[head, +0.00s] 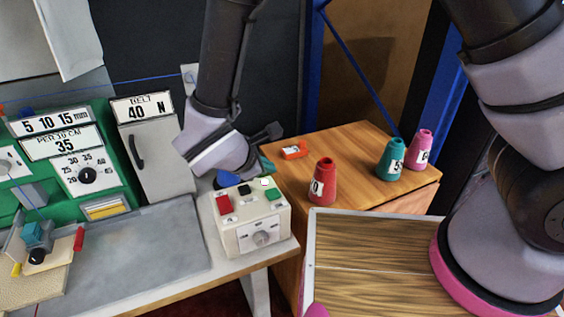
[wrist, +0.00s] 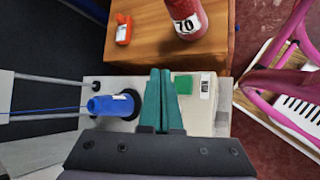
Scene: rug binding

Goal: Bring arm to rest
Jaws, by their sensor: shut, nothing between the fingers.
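My gripper (wrist: 160,72) is shut and empty, its two teal fingers pressed together in the wrist view. In the head view my gripper (head: 266,166) is just above and behind the cream control box (head: 228,238), partly hidden by my own wrist. The box has a red button (head: 224,204), a black button, a green button (head: 273,194) and a dial on its front. In the wrist view the green button (wrist: 184,84) is just right of the fingers. I cannot tell whether the fingers touch the box.
A blue spool (wrist: 110,105) with thread sits left of the fingers. A wooden cabinet (head: 345,150) carries red (head: 322,182), teal (head: 391,160) and pink (head: 420,150) cones and an orange item (head: 294,150). The green machine (head: 110,150) stands left; a wood-topped surface (head: 365,255) is front right.

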